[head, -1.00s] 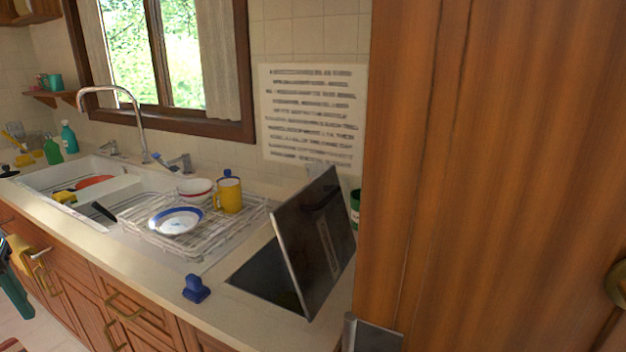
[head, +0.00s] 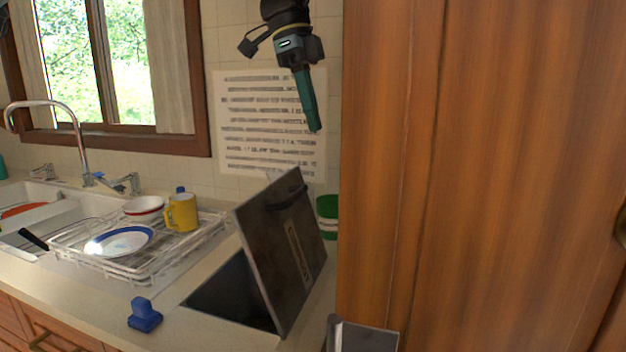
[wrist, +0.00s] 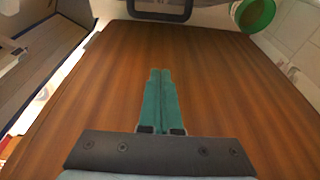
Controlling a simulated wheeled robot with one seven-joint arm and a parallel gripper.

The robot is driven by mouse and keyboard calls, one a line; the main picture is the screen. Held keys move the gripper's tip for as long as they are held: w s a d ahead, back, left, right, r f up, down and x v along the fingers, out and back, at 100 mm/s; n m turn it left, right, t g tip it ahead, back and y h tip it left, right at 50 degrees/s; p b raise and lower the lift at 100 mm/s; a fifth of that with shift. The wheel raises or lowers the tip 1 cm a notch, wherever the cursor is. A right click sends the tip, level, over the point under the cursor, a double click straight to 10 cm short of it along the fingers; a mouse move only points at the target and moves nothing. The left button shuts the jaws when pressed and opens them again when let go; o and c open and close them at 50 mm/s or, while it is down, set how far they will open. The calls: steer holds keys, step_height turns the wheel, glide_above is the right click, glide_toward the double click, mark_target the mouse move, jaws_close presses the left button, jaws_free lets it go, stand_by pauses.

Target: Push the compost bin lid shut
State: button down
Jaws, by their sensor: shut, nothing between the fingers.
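The compost bin lid (head: 285,250) is a dark, flat panel with a dark handle and a pale label. It stands tilted up, open, over a dark rectangular opening (head: 235,290) in the counter. My gripper (head: 314,130) hangs above the lid, in front of the wall poster, fingers pointing down, apart from the lid. Its two teal fingers (wrist: 160,72) are together in the wrist view, with nothing between them. The lid cannot be told for sure in the wrist view.
A tall wooden panel (head: 480,180) stands close on the right. A green container (head: 327,215) stands behind the lid. A dish rack (head: 195,245) with a plate, bowl and yellow mug (head: 182,213) is left of the opening. A blue object (head: 144,316) sits near the counter's front edge.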

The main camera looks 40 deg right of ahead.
step_height(320, 180, down, 11)
steer(key=w+p, duration=0.1)
steer(key=p, duration=0.1)
steer(key=shift+a, duration=0.4)
steer(key=shift+w+r, duration=0.1)
